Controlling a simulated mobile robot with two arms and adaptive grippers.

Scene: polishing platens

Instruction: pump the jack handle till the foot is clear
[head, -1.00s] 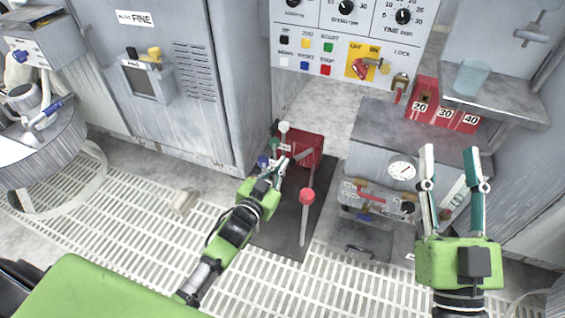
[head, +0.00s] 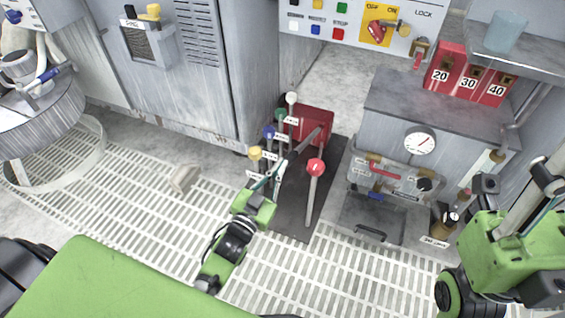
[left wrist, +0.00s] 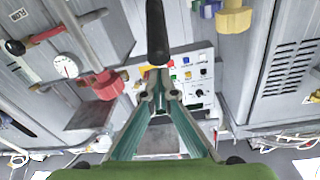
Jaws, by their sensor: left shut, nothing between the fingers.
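A red jack-like body (head: 312,122) stands on a dark mat behind a row of levers. A grey bar (head: 306,143) slopes from it toward my left gripper (head: 279,168). That gripper is shut and empty, just right of the yellow-knobbed lever. In the left wrist view, a black rounded grip (left wrist: 157,32) hangs in front of the closed fingertips (left wrist: 157,80). I cannot tell whether they touch it. A lever with a red knob (head: 316,167) stands to the right. I cannot make out the foot. My right gripper (head: 505,205) is at the right edge, its jaw opening unclear.
Yellow (head: 255,153), blue (head: 269,132), green (head: 281,114) and white (head: 291,98) knobs stand close by on levers. A grey cabinet with a dial (head: 420,142) is to the right. Floor grating (head: 135,215) lies open at the left front.

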